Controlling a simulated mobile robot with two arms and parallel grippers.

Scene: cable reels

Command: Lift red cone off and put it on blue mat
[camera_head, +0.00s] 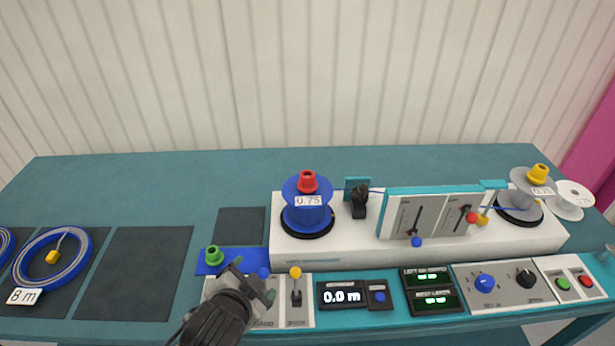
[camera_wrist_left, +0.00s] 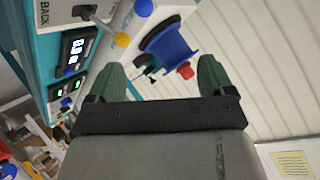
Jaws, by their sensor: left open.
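The red cone (camera_head: 307,181) sits on top of the blue reel (camera_head: 307,207), which stands on a black disc on the white machine base and bears a 0.75 label. In the left wrist view the red cone (camera_wrist_left: 185,70) and blue reel (camera_wrist_left: 168,50) show between my fingers, some way beyond them. My left gripper (camera_head: 254,281) is open and empty, in front of the mat and below left of the reel. My right gripper is not in view.
A yellow-knobbed lever (camera_head: 296,273) and a blue-knobbed lever (camera_head: 263,273) stand close to my left gripper. A lever panel (camera_head: 437,213) and a grey reel with a yellow cone (camera_head: 538,173) are on the right. Dark mats (camera_head: 134,272) lie on the left; the table behind is clear.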

